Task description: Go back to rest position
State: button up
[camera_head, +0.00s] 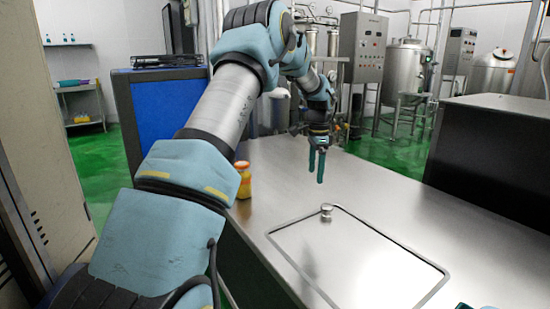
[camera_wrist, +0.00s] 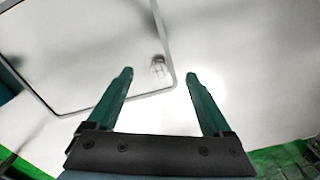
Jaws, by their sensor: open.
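My gripper (camera_head: 316,164) hangs above the steel table (camera_head: 395,195), pointing down. It also shows in the wrist view (camera_wrist: 158,85), with its two green fingers spread apart and nothing between them. My arm reaches out from the lower left of the head view and bends down over the table. The fingertips are clear of the table top.
A jar with an orange lid (camera_head: 242,180) stands at the table's left edge, close to my arm. A dark box-shaped unit (camera_head: 500,150) stands at the right.

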jog(key=s+a+r+n+p, duration=0.1)
jog(key=s+a+r+n, duration=0.3)
jog(key=a, duration=0.4)
jog(key=s+a+r+n+p, duration=0.1)
jog(key=s+a+n, duration=0.2)
jog(key=s+a, duration=0.35)
jog(key=s+a+n+t+p, duration=0.1)
jog(key=s+a+n, duration=0.7)
jog(key=s+a, duration=0.4)
jog(key=s, duration=0.4)
jog(key=shift+s+a+r+n+p, duration=0.25)
jog(key=shift+s+a+n+p, duration=0.05)
jog(key=shift+a+p, duration=0.1)
